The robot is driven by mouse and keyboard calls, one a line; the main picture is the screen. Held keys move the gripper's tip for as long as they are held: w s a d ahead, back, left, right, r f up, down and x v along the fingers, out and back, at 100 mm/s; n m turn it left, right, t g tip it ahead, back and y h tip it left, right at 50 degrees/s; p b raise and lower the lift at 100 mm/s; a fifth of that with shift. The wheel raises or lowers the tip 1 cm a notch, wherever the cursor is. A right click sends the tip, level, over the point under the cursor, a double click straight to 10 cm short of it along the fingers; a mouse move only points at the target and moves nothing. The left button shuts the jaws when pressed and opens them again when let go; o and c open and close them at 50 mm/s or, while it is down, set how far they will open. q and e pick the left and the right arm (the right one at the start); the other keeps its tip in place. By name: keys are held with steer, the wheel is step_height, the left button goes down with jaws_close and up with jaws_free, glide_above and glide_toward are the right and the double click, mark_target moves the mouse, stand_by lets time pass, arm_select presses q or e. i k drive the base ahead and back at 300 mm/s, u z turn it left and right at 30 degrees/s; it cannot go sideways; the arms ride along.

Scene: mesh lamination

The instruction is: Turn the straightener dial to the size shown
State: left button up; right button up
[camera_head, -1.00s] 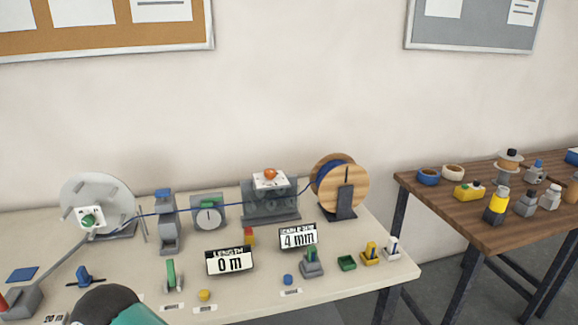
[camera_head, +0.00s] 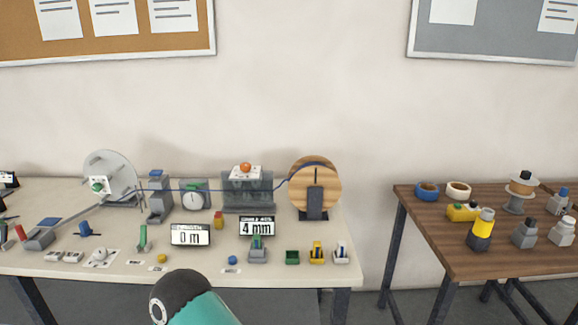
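The straightener (camera_head: 247,194) is a grey block with rollers at the back of the pale table. On its top is a white plate (camera_head: 242,175) with an orange-red dial knob (camera_head: 245,167). Any marks on the plate are too small to read. A black-and-white sign (camera_head: 257,227) in front of it reads "4 mm". A blue cable (camera_head: 225,189) runs through the straightener toward the wooden spool (camera_head: 317,187) on its right. Neither gripper shows. A teal and dark rounded link of my own arm stands at the bottom, in front of the table.
A grey disc reel (camera_head: 110,175) and a gauge (camera_head: 195,195) stand left of the straightener. A sign (camera_head: 190,235) reads "0 m". Small blocks and holders line the front edge. A brown table (camera_head: 450,262) with bottles and rolls stands at the right, across a gap.

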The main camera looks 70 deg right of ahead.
mark_target(244, 167)
steer(key=z, duration=0.1)
steer(key=k, duration=1.3)
steer(key=z, duration=1)
steer(key=i, duration=1)
steer(key=z, duration=0.05)
